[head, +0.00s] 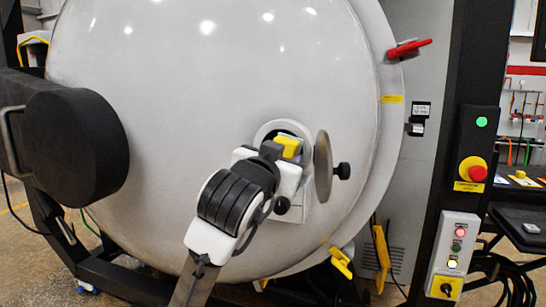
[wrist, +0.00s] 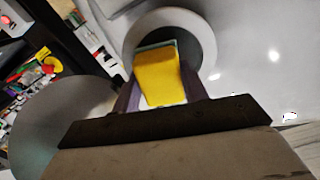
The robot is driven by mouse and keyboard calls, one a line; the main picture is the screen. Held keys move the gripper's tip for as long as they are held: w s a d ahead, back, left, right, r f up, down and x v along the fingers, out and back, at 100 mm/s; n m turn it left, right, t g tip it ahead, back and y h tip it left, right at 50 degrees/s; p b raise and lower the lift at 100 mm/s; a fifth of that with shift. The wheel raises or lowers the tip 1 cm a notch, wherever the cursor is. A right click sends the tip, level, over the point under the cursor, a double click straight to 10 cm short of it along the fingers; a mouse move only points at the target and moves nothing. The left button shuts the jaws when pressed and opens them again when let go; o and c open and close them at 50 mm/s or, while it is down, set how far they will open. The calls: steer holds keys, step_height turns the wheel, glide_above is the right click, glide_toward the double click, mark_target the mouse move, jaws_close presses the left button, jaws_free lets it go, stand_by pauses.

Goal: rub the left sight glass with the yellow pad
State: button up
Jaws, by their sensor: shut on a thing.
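The yellow pad (head: 288,144) is held between the fingers of my gripper (head: 279,151). In the wrist view the pad (wrist: 157,78) fills the gap between the two dark fingers of my gripper (wrist: 160,90), with a pale layer along its far edge. The sight glass (head: 263,131) on the furnace door is a pale ring, mostly hidden behind my gripper. In the wrist view its ring (wrist: 207,42) surrounds a dark window, and the pad lies in front of it. I cannot tell whether the pad touches the glass.
A round grey cover (head: 322,166) with a black knob (head: 343,171) stands swung open right of the sight glass; it is close beside my gripper in the wrist view (wrist: 55,130). A big black cylinder (head: 75,148) juts out at the left. A red handle (head: 408,49) is on the upper right rim.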

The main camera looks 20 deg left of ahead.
steer(key=shift+d, duration=1.1)
steer(key=a+p, duration=0.1)
steer(key=a, duration=0.6)
steer(key=shift+w, duration=0.15)
steer(key=s, duration=0.6)
steer(key=shift+a, duration=0.15)
steer(key=shift+s, duration=0.1)
steer(key=s, duration=0.3)
steer(key=shift+p, duration=0.3)
steer(key=shift+w, duration=0.25)
